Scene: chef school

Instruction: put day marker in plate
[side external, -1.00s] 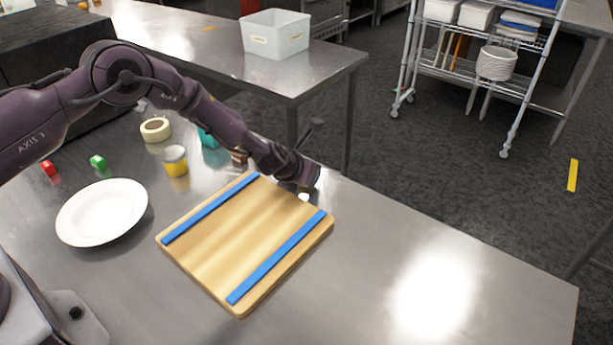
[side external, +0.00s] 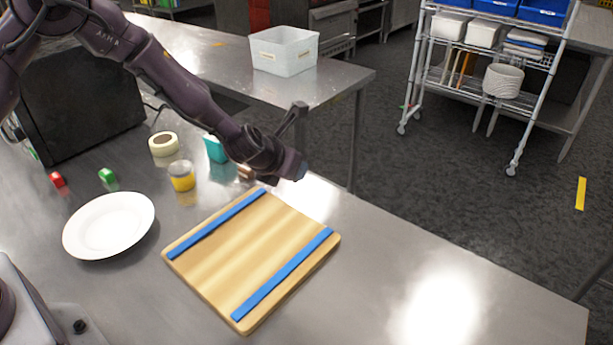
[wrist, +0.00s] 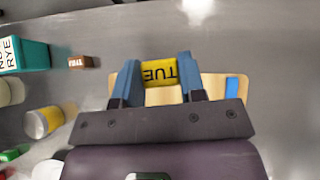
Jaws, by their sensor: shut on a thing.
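In the wrist view, a yellow day marker (wrist: 158,72) with black "TUE" lettering sits between my gripper's two blue fingers. My gripper (wrist: 157,78) is shut on it. In the side external view, my gripper (side external: 292,172) is raised above the table by the far right corner of the cutting board; the marker is hidden there. The white round plate (side external: 108,225) lies empty on the table, at the left, well apart from my gripper.
Red (side external: 57,179) and green (side external: 107,175) pieces lie behind the plate.

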